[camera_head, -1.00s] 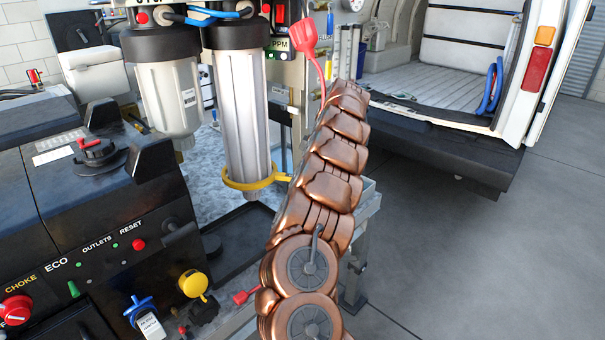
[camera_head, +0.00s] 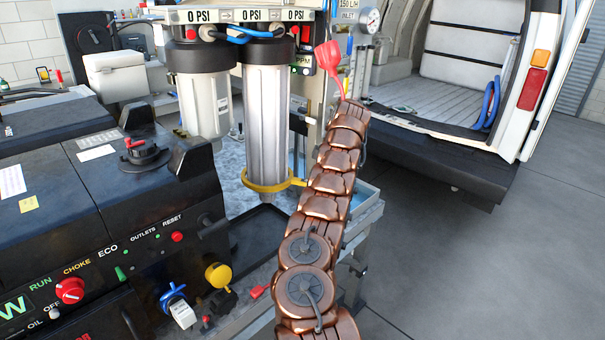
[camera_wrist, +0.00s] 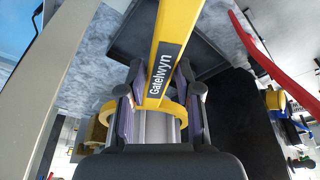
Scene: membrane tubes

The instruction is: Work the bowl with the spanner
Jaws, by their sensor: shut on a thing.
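The taller clear filter bowl (camera_head: 268,120) hangs under a black cap in the head view. The yellow spanner (camera_head: 262,187) has its ring around the bowl's lower end, well below the cap. Its handle points right and passes behind my copper arm, which hides my gripper in the head view. In the wrist view my gripper (camera_wrist: 157,98) is shut on the handle of the spanner (camera_wrist: 174,30), which carries the label "Gatelwyn". The ring and part of the bowl (camera_wrist: 157,124) show just beyond the fingers.
A shorter filter bowl (camera_head: 205,105) hangs just left. A black tray (camera_head: 262,240) lies below. A black control box (camera_head: 110,230) stands left. A red-handled tool (camera_head: 329,62) rises by my arm and appears as a red bar in the wrist view. Open floor lies right.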

